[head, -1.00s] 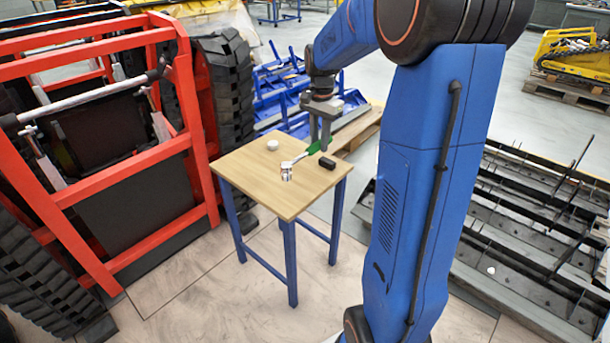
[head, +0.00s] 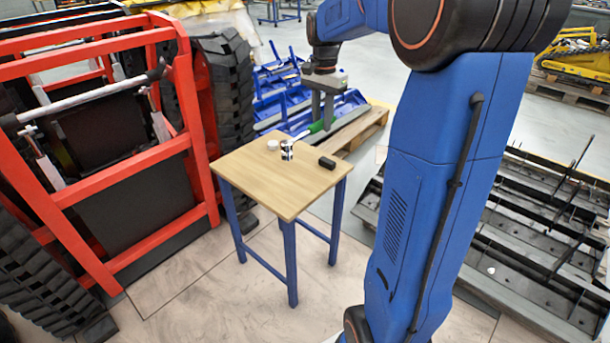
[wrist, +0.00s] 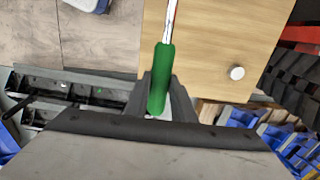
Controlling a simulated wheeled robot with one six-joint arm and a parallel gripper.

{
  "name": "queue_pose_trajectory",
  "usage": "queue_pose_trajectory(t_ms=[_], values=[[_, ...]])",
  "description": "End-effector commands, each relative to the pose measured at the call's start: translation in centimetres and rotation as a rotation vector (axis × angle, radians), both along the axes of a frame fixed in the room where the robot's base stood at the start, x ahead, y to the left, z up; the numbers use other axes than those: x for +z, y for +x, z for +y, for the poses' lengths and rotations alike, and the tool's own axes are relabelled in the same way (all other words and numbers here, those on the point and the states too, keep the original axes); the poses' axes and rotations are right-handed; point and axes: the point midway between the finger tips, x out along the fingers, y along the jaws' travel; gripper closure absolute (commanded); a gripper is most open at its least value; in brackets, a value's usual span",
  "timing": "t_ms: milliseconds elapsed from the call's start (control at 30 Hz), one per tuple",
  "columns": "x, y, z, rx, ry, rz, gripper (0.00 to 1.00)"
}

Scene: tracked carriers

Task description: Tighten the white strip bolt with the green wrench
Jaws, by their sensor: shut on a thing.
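My gripper (head: 322,122) is above the far right edge of the small wooden table. It is shut on the green handle of the wrench (wrist: 161,80). In the wrist view the handle sits between the fingers and the silver shaft runs up over the table. The wrench's tip is cut off there. In the head view a small silver and dark piece (head: 287,150), which looks like the wrench's head end, shows over the table. The gripper hides part of the handle. I cannot make out a white strip bolt in either view.
The wooden table (head: 262,190) holds a white round piece (head: 272,145) and a small black block (head: 327,162). A red-framed tracked carrier (head: 125,170) stands close on the left. Blue parts and a pallet lie behind. Dark metal frames (head: 520,235) lie on the right.

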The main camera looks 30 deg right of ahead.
Motion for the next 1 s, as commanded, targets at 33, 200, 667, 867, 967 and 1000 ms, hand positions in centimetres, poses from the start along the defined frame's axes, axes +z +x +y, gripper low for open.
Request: queue_pose_trajectory(t_ms=[33, 200, 667, 867, 967, 1000], values=[[0.1, -0.9, 0.0, -0.001, 0.000, -0.002, 1.00], [0.1, -3.6, 0.0, -0.001, 0.000, -0.002, 1.00], [0.1, -10.9, 0.0, -0.002, -0.001, -0.003, 1.00], [0.1, -14.1, 0.0, -0.002, -0.001, -0.003, 1.00], [0.1, -15.6, 0.0, -0.002, -0.001, -0.001, 1.00], [0.1, -16.3, 0.0, -0.002, 0.000, -0.002, 1.00]])
